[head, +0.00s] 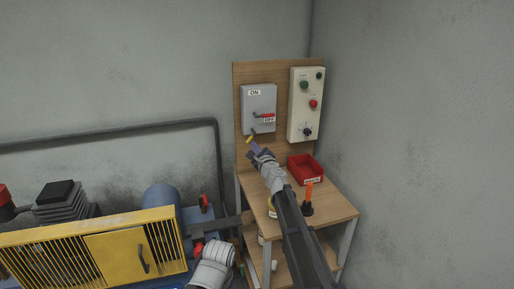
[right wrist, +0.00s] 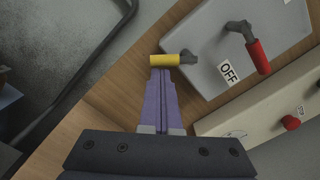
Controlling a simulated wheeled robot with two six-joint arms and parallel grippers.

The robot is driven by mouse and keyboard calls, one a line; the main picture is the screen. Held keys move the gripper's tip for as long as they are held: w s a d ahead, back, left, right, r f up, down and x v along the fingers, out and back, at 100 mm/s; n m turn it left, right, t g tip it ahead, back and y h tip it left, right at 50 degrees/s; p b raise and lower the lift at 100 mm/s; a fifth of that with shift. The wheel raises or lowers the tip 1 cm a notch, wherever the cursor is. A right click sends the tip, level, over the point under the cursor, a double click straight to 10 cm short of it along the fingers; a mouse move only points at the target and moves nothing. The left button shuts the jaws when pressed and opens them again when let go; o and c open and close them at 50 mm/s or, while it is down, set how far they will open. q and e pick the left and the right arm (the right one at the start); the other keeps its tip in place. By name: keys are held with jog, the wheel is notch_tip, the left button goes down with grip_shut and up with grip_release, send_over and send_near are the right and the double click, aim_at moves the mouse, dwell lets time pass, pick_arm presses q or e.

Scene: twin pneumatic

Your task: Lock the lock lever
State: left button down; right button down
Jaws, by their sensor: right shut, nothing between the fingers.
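The lock lever, with a yellow grip (head: 249,140), sticks out to the left at the lower left corner of the grey switch box (head: 259,98). In the right wrist view, its yellow grip (right wrist: 164,60) lies level across the picture, with a dark pivot at its right end. My right gripper (head: 254,147) is shut and empty. Its purple fingertips (right wrist: 161,72) are right at the yellow grip; I cannot tell whether they touch it. The red switch handle (right wrist: 257,57) is beside the OFF label (right wrist: 228,72).
A control panel (head: 305,127) with buttons and a knob is right of the switch box on the wooden board. A red bin (head: 306,170) and an orange-handled tool (head: 309,190) stand on the wooden bench below. A yellow-guarded compressor (head: 111,247) is at the left.

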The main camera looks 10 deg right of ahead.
jog(key=shift+s+a+r+m, duration=0.1)
jog(key=shift+a+r+m, duration=0.1)
jog(key=shift+a+m, duration=0.5)
jog(key=shift+d, duration=0.1)
jog(key=shift+f, duration=0.1)
dwell(0.4)
jog(key=s+d+f+b, duration=0.3)
jog(key=s+d, duration=0.1)
jog(key=s, duration=0.6)
jog(key=shift+d+f, duration=0.2)
jog(key=shift+d, duration=0.1)
